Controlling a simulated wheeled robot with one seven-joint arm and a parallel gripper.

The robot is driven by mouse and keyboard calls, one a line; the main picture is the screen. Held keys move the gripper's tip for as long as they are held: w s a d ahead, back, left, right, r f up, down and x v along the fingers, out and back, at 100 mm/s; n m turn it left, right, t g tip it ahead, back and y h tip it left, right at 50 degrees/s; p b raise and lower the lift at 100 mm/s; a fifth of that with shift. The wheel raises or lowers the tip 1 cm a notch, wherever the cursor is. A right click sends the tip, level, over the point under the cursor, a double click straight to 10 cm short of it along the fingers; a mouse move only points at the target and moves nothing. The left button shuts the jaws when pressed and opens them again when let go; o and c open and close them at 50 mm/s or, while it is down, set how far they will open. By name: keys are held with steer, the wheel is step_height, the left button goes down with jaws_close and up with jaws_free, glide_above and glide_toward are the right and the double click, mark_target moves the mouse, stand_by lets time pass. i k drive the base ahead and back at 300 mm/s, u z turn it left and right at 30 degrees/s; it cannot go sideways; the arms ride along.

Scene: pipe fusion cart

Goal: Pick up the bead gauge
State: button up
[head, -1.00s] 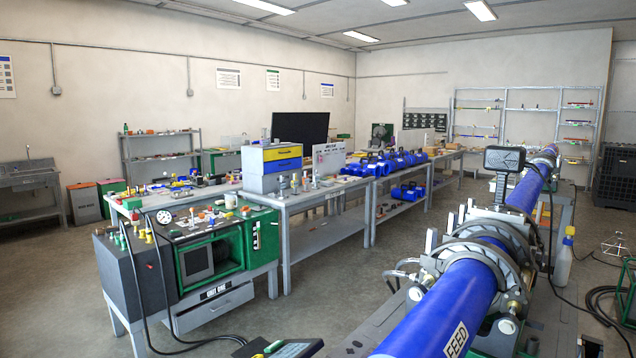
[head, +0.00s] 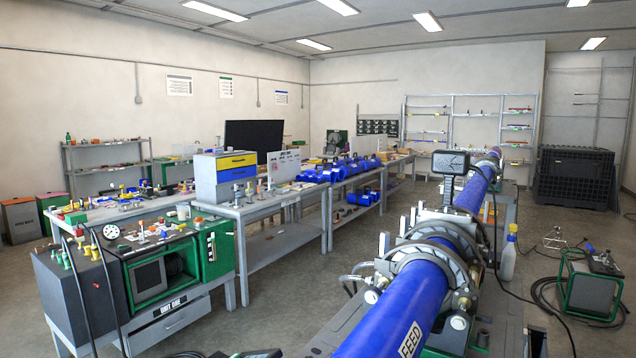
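I cannot pick out the bead gauge in the head view; many small tools on the benches are too small to tell apart. My gripper is not in view. A long blue pipe (head: 395,315) marked FEED lies in the clamp rings of the fusion machine (head: 432,262) at the right. A green and grey unit (head: 165,281) labelled UNIT ONE stands at the lower left, with small coloured items and a round dial (head: 111,232) on its top.
Grey workbenches (head: 270,248) run back through the middle, with a drawer box (head: 226,178) and blue fittings on them. A green-framed box (head: 592,290) and cables lie on the floor at the right. Open floor (head: 290,300) shows between the unit and the machine.

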mark_target(272, 186)
steer(key=u, duration=1.85)
steer(key=i, duration=4.25)
steer(key=z, duration=2.5)
steer(key=i, duration=2.65)
